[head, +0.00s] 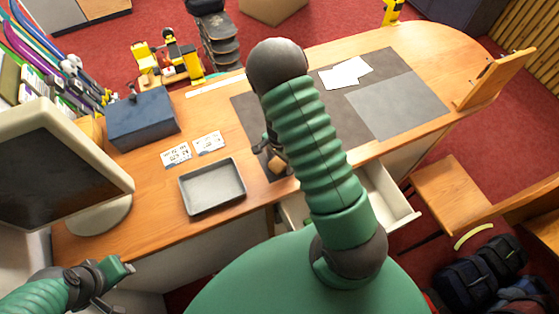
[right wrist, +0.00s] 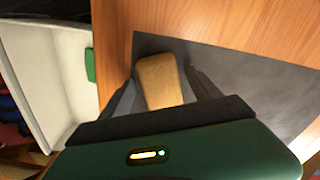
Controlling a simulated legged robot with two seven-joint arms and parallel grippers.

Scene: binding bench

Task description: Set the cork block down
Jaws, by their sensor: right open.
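The cork block (head: 277,165) is a small tan piece near the front left corner of the dark mat (head: 250,120). In the right wrist view the cork block (right wrist: 160,80) lies over the dark mat (right wrist: 230,60), between the two dark fingers. My right gripper (right wrist: 163,88) is open around it, with a finger on each side; contact is hard to judge. In the head view my right gripper (head: 272,158) is partly hidden behind my green arm. My left gripper (head: 122,284) is at the lower left, off the desk's front edge; its jaw opening is unclear.
A grey tray (head: 212,187) lies left of the block, with two cards (head: 192,150) and a blue box (head: 142,119) behind. A monitor (head: 65,165) stands at the left. An open drawer (head: 387,200) juts from the desk front. White papers (head: 345,73) lie farther back.

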